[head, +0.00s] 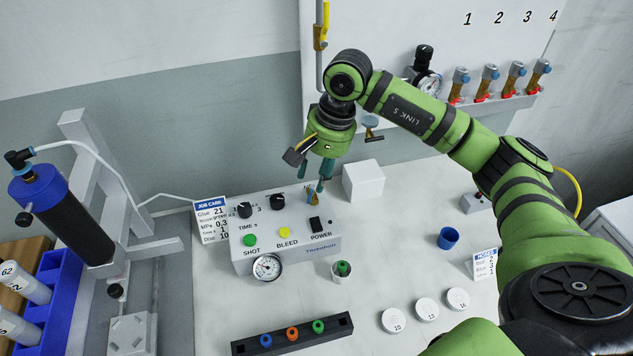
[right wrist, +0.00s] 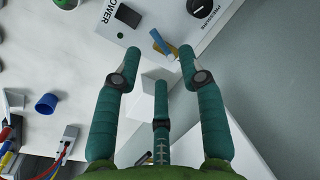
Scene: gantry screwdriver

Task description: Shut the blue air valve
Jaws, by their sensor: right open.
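A small valve with a blue lever (right wrist: 158,40) and a brass-yellow body (right wrist: 174,51) stands at the back edge of the white controller box in the right wrist view. In the head view the blue lever (head: 311,196) shows just below my right gripper's fingers, partly hidden by them. My right gripper (head: 322,181) is open, with teal fingers pointing down. In the right wrist view its fingertips (right wrist: 160,70) spread around the valve, apart from each other. I cannot tell whether any finger touches the lever. My left gripper is not in view.
The controller box (head: 290,245) has knobs, buttons and a gauge. A white block (head: 363,181) stands right beside the gripper. A wall panel carries a second blue-handled fitting (head: 371,122) and numbered valves (head: 490,73). A blue cup (head: 448,238) stands on the table, with clear room around it.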

